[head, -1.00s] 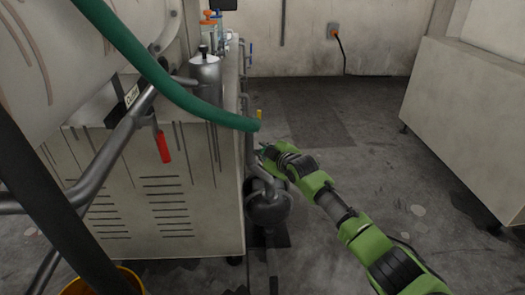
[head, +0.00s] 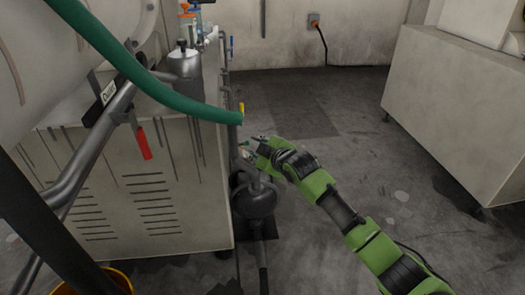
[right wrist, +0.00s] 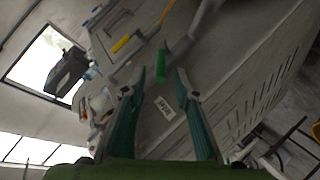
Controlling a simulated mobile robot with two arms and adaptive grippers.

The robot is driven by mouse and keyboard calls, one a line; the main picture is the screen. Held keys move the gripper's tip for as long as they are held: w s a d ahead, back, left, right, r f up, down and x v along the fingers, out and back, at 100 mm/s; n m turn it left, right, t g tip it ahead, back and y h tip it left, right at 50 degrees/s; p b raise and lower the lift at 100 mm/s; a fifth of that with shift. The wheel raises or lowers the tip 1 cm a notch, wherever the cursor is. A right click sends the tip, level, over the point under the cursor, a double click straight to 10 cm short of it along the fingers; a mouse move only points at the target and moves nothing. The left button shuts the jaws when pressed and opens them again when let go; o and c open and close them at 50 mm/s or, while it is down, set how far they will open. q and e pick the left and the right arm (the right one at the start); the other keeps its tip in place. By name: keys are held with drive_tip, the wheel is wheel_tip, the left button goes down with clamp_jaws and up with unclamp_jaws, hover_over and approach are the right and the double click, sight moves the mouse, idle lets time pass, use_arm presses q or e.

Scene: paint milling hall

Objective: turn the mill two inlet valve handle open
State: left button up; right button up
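My right gripper (head: 252,148) is beside the pipework at the right end of the grey mill cabinet (head: 150,185). In the right wrist view my right gripper (right wrist: 160,75) is open, with teal fingers apart. A short green piece, perhaps a valve handle (right wrist: 160,64), shows between and just beyond the fingertips; contact cannot be told. A white label (right wrist: 165,107) with dark lettering, too blurred to read, shows between the fingers. A yellow handle (head: 241,108) stands above the gripper and also shows in the right wrist view (right wrist: 122,43). My left gripper is not in view.
A green hose (head: 150,85) hangs across the cabinet, ending near the yellow handle. A red handle (head: 144,143) hangs from a pipe at the left. A dark round pump-like body (head: 253,200) is below the gripper. Floor (head: 310,115) behind is clear; a pale cabinet (head: 455,110) stands right.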

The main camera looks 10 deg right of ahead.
drive_tip(key=v, duration=0.6)
